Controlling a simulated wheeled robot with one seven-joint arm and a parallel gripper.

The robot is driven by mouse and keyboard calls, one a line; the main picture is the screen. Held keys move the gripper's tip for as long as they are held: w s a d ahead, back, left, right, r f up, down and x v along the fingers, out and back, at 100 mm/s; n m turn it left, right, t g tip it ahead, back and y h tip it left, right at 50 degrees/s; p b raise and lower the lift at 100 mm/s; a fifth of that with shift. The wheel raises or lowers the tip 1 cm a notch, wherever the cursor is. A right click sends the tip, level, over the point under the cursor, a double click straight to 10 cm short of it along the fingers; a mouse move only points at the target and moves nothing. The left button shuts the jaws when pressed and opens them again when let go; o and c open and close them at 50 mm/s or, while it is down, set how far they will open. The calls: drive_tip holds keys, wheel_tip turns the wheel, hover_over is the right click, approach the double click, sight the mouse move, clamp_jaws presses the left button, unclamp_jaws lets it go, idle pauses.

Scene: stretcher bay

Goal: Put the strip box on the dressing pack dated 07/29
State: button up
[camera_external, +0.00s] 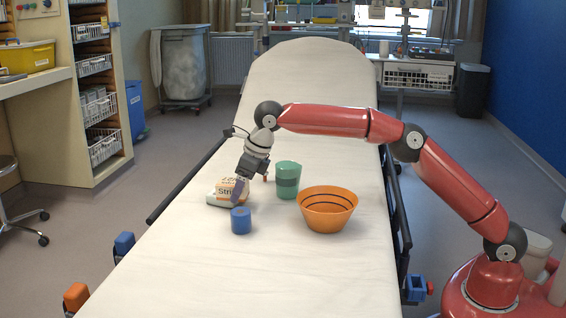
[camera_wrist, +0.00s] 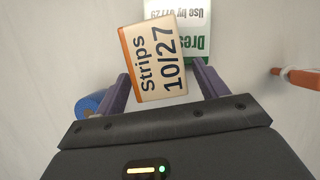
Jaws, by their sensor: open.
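The strip box (camera_external: 229,188) is orange and white. In the wrist view the strip box (camera_wrist: 158,62), reading "Strips 10/27", sits turned between my gripper's two fingers. The dressing pack (camera_wrist: 181,38), white and green with "Use by 07/29", lies partly under the box in that view. The dressing pack (camera_external: 215,199) also shows at the box's lower left in the external view. The box appears to be on the pack, but I cannot tell how fully it rests there. My gripper (camera_external: 238,186) is open around the box, and it also shows in the wrist view (camera_wrist: 160,75).
A blue cylinder (camera_external: 241,221) stands just in front of the box. A green cup (camera_external: 287,180) and an orange bowl (camera_external: 327,210) stand to the right on the stretcher (camera_external: 300,275). A thin orange-tipped item (camera_wrist: 299,78) lies right of the pack. The stretcher's front is clear.

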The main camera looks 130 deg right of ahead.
drive_tip(key=v, duration=1.2)
drive_tip(key=w+a+r+m, duration=0.2)
drive_tip(key=w+a, duration=0.1)
drive_tip(key=a, duration=0.5)
drive_tip(key=w+a+r+m, duration=0.1)
drive_tip(key=w+a+r, duration=0.1)
drive_tip(key=a, duration=0.7)
drive_tip(key=s+a+m, duration=0.2)
drive_tip(key=a+m, duration=0.1)
drive_tip(key=a, duration=0.5)
drive_tip(key=s+a+m, duration=0.3)
drive_tip(key=a, duration=0.6)
drive_tip(key=s+a+f+m+y, duration=0.1)
drive_tip(key=s+a+f+m, duration=0.3)
drive_tip(key=s, duration=0.4)
drive_tip(key=s+a+f+m+t+y, duration=0.1)
drive_tip(key=s+a+f+m, duration=0.4)
drive_tip(key=s+f+m, duration=0.2)
drive_tip(key=s+a+f+m+t+y, duration=0.1)
drive_tip(key=s+a+f+m, duration=0.3)
drive_tip(key=s+m, duration=0.3)
drive_tip(key=shift+s+a+f, duration=0.4)
drive_tip(key=shift+s+f, duration=0.35)
drive_tip(key=shift+s, duration=0.05)
